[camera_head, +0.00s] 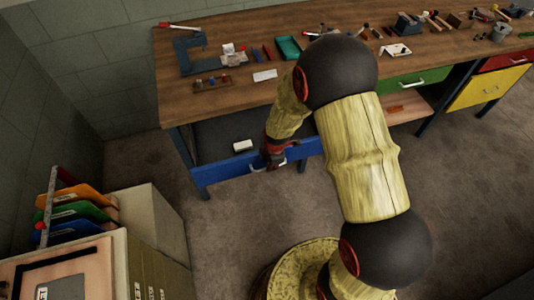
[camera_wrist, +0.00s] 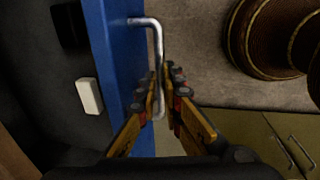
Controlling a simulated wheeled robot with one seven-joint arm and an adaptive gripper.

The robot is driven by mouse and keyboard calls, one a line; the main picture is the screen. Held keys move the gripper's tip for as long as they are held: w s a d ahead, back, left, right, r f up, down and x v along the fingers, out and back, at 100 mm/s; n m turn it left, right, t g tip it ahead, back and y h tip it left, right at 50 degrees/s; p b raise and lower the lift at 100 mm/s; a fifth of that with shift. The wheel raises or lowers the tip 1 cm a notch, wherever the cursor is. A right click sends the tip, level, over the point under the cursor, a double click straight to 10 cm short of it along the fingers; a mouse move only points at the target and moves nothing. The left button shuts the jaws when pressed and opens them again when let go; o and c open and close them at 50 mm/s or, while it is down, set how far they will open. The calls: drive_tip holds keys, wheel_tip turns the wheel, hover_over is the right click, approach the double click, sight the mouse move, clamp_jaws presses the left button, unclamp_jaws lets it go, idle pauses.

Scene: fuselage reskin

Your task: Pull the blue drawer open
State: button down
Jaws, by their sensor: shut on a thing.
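The blue drawer (camera_head: 222,172) under the workbench stands out from the bench, with its dark interior in view. In the wrist view its blue front (camera_wrist: 108,60) runs down the left of the handle. The silver bar handle (camera_wrist: 155,38) sticks out from that front. My gripper (camera_head: 277,158) is at the drawer front in the head view. In the wrist view its two fingers (camera_wrist: 163,92) are closed around the lower part of the handle. A small white block (camera_wrist: 89,96) lies inside the drawer. It also shows in the head view (camera_head: 243,146).
The wooden workbench (camera_head: 220,100) carries several tools and a teal tray (camera_head: 288,48). A green drawer (camera_head: 414,82) and a yellow one (camera_head: 490,90) sit to the right. A cabinet (camera_head: 155,225) with colored trays stands at lower left. Floor before the drawer is clear.

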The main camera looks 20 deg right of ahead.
drive_tip(key=shift+s, duration=1.1)
drive_tip(key=c, duration=2.2)
unclamp_jaws()
drive_tip(key=shift+r, duration=0.1)
drive_tip(key=r, duration=0.4)
drive_tip(key=s+r, duration=0.1)
drive_tip(key=r, duration=0.2)
drive_tip(key=s+r, duration=0.1)
drive_tip(key=r, duration=0.3)
drive_tip(key=shift+s+r, duration=0.15)
drive_tip(key=shift+r, duration=0.15)
